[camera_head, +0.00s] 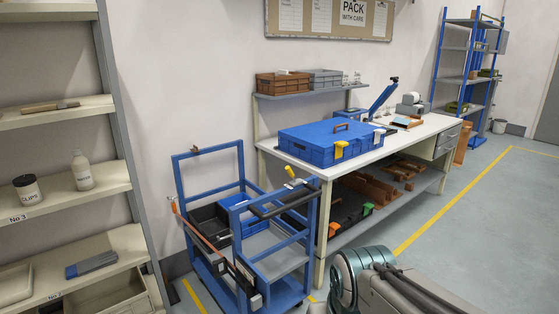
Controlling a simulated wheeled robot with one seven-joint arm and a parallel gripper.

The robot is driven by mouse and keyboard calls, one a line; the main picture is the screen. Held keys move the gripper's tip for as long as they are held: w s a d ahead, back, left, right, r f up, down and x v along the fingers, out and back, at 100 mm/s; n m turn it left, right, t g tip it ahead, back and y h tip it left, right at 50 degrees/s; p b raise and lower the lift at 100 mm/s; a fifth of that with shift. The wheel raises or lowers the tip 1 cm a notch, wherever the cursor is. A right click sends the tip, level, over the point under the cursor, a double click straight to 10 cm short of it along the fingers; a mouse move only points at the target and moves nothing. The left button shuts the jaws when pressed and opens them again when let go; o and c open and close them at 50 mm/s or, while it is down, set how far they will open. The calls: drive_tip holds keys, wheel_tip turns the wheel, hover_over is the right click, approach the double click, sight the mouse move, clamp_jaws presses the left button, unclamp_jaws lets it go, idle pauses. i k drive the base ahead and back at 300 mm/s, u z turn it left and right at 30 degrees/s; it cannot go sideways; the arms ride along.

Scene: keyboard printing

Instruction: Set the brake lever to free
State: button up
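A blue wheeled cart (313,215) stands left of the workbench. On its top right rail is a small lever-like piece with a yellow end (290,171), tilted up to the left. A long bar with an orange tip (174,207) slants down along the cart's front left side to a dark block. I cannot tell which of these is the brake lever, nor read any free or locked marking. My arm shows at the bottom right, in front of the bench. My gripper is not in view.
The cart holds a black bin (208,222) and a blue bin (236,205). The workbench (282,157) carries a closed blue case (318,146). A cream shelf (70,191) stands at left. The grey floor (480,230) at right is mostly clear.

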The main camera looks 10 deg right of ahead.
sight(288, 169)
drive_tip(key=z, duration=0.1)
drive_tip(key=i, duration=2)
